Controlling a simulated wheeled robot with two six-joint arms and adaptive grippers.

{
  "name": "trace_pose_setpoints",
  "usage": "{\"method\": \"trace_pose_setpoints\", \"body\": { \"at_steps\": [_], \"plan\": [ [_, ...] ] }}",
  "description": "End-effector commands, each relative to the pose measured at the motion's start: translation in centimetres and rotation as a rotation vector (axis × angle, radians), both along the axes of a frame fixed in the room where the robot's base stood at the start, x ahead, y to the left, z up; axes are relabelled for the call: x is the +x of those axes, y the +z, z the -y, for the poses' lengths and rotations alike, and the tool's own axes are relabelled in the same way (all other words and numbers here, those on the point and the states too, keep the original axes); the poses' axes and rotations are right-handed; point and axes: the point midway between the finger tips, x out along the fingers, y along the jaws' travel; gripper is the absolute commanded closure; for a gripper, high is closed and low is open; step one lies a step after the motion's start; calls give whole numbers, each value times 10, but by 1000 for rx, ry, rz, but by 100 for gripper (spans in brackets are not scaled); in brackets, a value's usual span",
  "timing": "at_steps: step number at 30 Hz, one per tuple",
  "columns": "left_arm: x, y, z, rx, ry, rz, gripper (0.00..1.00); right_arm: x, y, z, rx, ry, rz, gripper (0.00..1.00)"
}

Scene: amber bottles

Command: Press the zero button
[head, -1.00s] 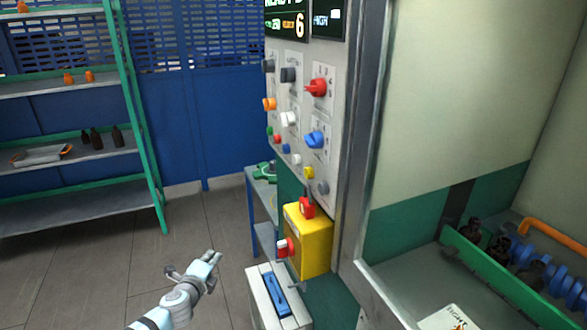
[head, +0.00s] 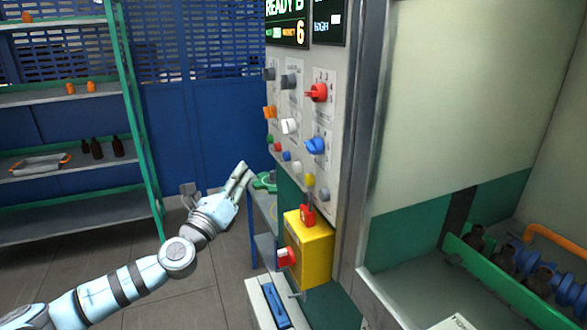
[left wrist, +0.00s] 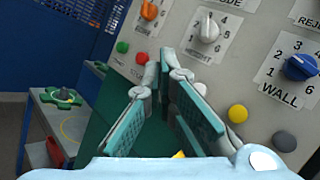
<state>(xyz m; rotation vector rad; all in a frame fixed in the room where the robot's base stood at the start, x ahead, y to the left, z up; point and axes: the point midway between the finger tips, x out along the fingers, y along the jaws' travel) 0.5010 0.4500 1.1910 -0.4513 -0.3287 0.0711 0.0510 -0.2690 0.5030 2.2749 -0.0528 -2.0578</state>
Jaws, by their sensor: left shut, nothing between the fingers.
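A row of small round buttons sits low on the grey control panel (head: 310,135). In the left wrist view I see a green button (left wrist: 122,47), a red button (left wrist: 142,58), a white button (left wrist: 201,88), a yellow button (left wrist: 238,113) and a grey button (left wrist: 284,141). The blue button (head: 286,156) shows in the head view but is hidden behind my fingers in the wrist view. I cannot read which one is zero. My left gripper (head: 243,168) is shut and empty, left of the panel's lower edge, pointing toward the button row. My right gripper is out of view.
Knobs, such as a blue one (head: 316,146), stick out above the buttons. A yellow box (head: 312,252) with red parts juts out below. A small table (head: 262,205) with a green item stands behind. A shelf (head: 75,168) with bottles is at the left.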

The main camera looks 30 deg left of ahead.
Motion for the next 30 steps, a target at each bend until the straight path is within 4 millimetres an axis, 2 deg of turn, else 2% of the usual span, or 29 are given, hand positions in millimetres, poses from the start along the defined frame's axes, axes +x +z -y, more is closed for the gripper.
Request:
{"method": "trace_pose_setpoints", "body": {
  "at_steps": [5, 11, 15, 21, 30],
  "plan": [
    [10, 5, 5, -11, 3, 2, 100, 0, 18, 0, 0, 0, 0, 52],
    [34, 9, 24, -12, -1, 3, 100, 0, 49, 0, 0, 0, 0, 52],
    [51, 6, 36, -10, -2, 2, 100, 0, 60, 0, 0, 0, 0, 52],
    [67, 2, 46, -5, 1, 1, 100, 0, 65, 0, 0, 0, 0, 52],
    [72, 0, 50, -2, -1, -1, 100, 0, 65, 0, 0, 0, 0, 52]
  ]
}}
